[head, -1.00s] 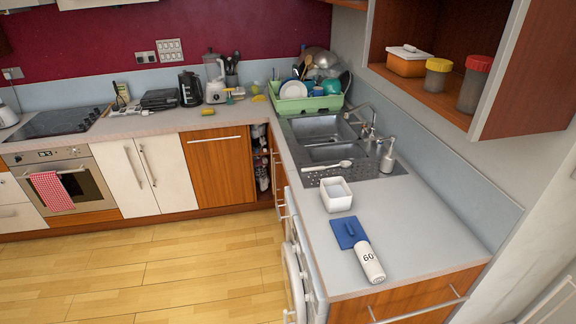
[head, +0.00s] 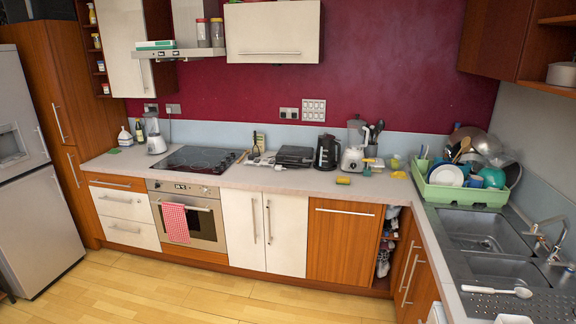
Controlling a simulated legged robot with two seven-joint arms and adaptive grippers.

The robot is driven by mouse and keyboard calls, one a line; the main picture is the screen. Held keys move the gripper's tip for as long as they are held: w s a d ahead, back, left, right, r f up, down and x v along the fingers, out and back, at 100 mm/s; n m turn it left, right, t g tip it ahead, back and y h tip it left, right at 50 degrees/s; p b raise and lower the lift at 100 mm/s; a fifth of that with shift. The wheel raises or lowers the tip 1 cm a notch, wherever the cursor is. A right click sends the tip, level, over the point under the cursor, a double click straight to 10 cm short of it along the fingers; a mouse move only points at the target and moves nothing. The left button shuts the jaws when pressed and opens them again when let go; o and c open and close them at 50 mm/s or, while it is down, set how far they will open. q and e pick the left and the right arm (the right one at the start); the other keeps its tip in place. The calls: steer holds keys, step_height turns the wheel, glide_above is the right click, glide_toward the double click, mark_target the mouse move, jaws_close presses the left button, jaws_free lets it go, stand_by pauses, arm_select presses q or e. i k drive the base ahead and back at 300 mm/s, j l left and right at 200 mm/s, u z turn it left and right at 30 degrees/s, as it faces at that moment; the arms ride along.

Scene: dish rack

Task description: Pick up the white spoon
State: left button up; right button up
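A white spoon (head: 497,290) lies on the perforated drainer part of the steel sink, at the lower right of the head view. Its bowl end points right and its handle points left. The sink (head: 484,231) has two basins behind the spoon, and a tap (head: 548,240) stands at its right side. Neither of my grippers shows in the head view, so I cannot see where they are relative to the spoon.
A green dish rack (head: 462,196) full of dishes stands behind the sink. The rim of a white container (head: 513,320) shows at the bottom edge. A kettle (head: 327,152) and hob (head: 200,159) are on the back counter. The wooden floor (head: 190,293) is clear.

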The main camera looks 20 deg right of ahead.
mark_target(523, 293)
steer(key=i+z, duration=0.2)
steer(key=z, duration=0.2)
steer(key=i+z, duration=0.25)
steer(key=z, duration=0.2)
steer(key=i+j+z, duration=0.15)
steer(key=z, duration=0.25)
steer(key=i+j+z, duration=0.2)
steer(key=z, duration=0.2)
steer(key=i+j+z, duration=0.15)
steer(key=z, duration=0.3)
steer(key=i+j+z, duration=0.15)
steer(key=z, duration=0.3)
steer(key=i+j+z, duration=0.1)
steer(key=j+z, duration=0.2)
steer(key=z, duration=0.15)
steer(key=i+j+z, duration=0.1)
steer(key=j+z, duration=0.2)
steer(key=z, duration=0.2)
steer(key=j+z, duration=0.25)
steer(key=z, duration=0.2)
